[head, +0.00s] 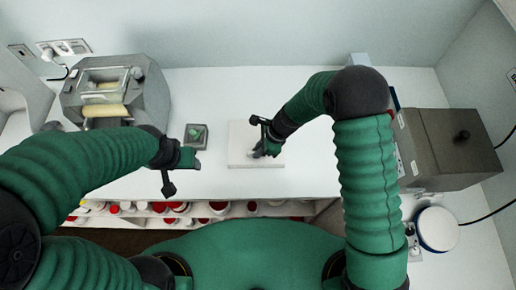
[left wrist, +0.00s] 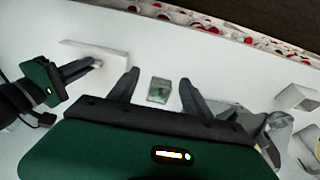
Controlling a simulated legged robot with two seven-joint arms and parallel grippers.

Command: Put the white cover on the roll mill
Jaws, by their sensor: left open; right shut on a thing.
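The roll mill (head: 155,100), grey with cream-coloured rollers, stands at the left rear of the white bench. Part of what looks like the mill shows at the right of the left wrist view. The white cover (head: 240,151), a flat square piece, is at the middle of the bench; it also shows in the left wrist view (left wrist: 112,58). My right gripper (head: 263,152) is shut on the cover near its right side. I cannot tell whether the cover is lifted. My left gripper (left wrist: 159,84) is open and empty, right of the mill in the head view.
A small grey box with a green top (head: 196,136) lies between the mill and the cover. A grey-brown box-shaped device (head: 450,145) and a round white-topped device (head: 437,229) stand at right. Red-and-white containers (head: 218,206) fill the shelf below the front edge.

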